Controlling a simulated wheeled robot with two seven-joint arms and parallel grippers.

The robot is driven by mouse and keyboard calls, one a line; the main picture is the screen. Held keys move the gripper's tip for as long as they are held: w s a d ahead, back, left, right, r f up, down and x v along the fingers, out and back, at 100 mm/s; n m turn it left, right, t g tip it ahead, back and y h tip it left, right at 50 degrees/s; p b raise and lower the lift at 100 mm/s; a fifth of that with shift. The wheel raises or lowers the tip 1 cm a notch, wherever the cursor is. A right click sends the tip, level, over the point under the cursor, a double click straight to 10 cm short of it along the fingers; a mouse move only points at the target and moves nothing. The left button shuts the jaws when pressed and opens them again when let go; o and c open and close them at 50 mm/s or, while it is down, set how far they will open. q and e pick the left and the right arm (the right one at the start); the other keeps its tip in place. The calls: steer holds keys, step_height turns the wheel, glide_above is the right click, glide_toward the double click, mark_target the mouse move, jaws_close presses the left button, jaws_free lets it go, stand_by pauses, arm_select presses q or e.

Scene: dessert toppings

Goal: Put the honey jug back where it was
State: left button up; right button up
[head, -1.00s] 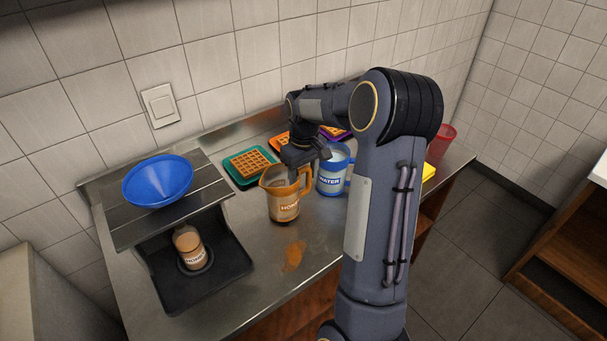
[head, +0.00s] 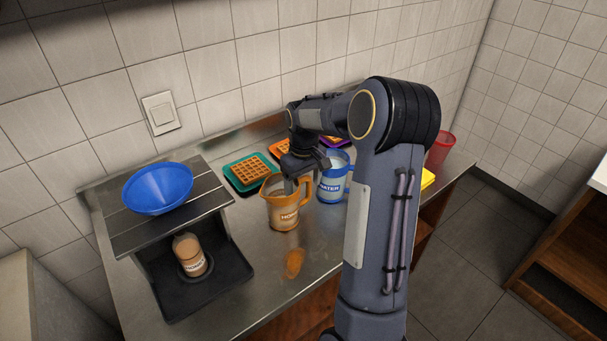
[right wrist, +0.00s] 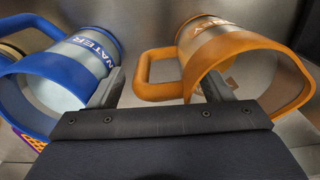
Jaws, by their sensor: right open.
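The honey jug (head: 284,212) is clear with an orange rim and handle and a HONEY label. It stands upright on the metal counter. My right gripper (head: 296,184) is over it, pointing down at its handle side. In the right wrist view my right gripper (right wrist: 160,92) is open, with the orange handle of the honey jug (right wrist: 215,52) between its fingers. The handle is not clamped. An orange patch (head: 294,263) lies on the counter in front of the jug. My left gripper is not in view.
The blue-rimmed water jug (head: 331,185) stands close to the right, near one finger in the wrist view. A waffle tray (head: 232,181) is behind. A red cup (head: 440,148) is far right.

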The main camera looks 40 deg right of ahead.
step_height(320, 180, up, 12)
steer(key=s+a+r+t+y, duration=0.2)
steer(key=s+a+r+t, duration=0.1)
steer(key=s+a, duration=0.95)
steer(key=s+a+f+t+y, duration=0.1)
steer(key=s+a+f+t, duration=0.1)
steer(key=s+a+f, duration=0.4)
steer(key=s+a, duration=0.2)
steer(key=a, duration=0.3)
steer(key=shift+s+a+f+y+b, duration=0.2)
steer(key=shift+a+f+y+b, duration=0.05)
steer(key=shift+y+b, duration=0.1)
